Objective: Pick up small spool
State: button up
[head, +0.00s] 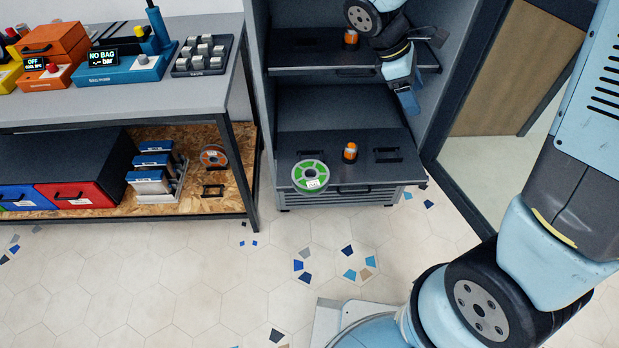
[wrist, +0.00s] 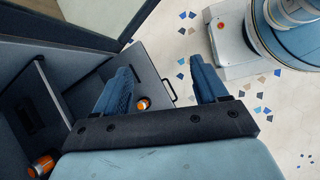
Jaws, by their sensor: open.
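A flat green spool (head: 310,176) with a white label leans at the front left edge of the cabinet's lower shelf. A small orange-and-black piece (head: 350,152) stands behind it; it also shows in the wrist view (wrist: 143,103), near the left finger. A similar piece (head: 350,37) is on the upper shelf. I cannot tell which of these is the small spool. An orange spool (head: 213,156) stands under the bench. My gripper (head: 409,102) is at the cabinet's right side, above the lower shelf. Its fingers (wrist: 158,68) are apart in the wrist view, with nothing between them.
The cabinet (head: 257,90) has side walls and an upper shelf (head: 300,48) close to my arm. A bench (head: 120,112) with devices stands left, with red and blue drawers (head: 75,192) beneath. A door frame (head: 465,90) is at the right. The tiled floor (head: 190,280) in front is clear.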

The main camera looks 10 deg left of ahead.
jog(key=a+f+n+t+h, duration=0.2)
jog(key=a+f+n+t, duration=0.2)
jog(key=a+f+n, duration=0.65)
jog(key=a+f+n+t+h, duration=0.3)
jog(key=a+f+n, duration=0.35)
jog(key=f, duration=0.65)
jog(key=s+a+f+n+t+y, duration=0.1)
jog(key=s+a+f+n+t, duration=0.1)
jog(key=a+f+n+t, duration=0.3)
jog(key=s+a+f+n+t+y, duration=0.1)
jog(key=s+f+n, duration=0.25)
jog(key=f, duration=0.35)
jog(key=n+t+y, duration=0.4)
jog(key=n+y, duration=0.3)
jog(key=n, duration=0.3)
send_near(312, 193)
jog(key=w, duration=0.3)
jog(key=w+d+r, duration=0.1)
jog(key=w, duration=0.6)
jog(key=shift+d+r, duration=0.25)
jog(key=shift+r, duration=0.1)
jog(key=c, duration=1.2)
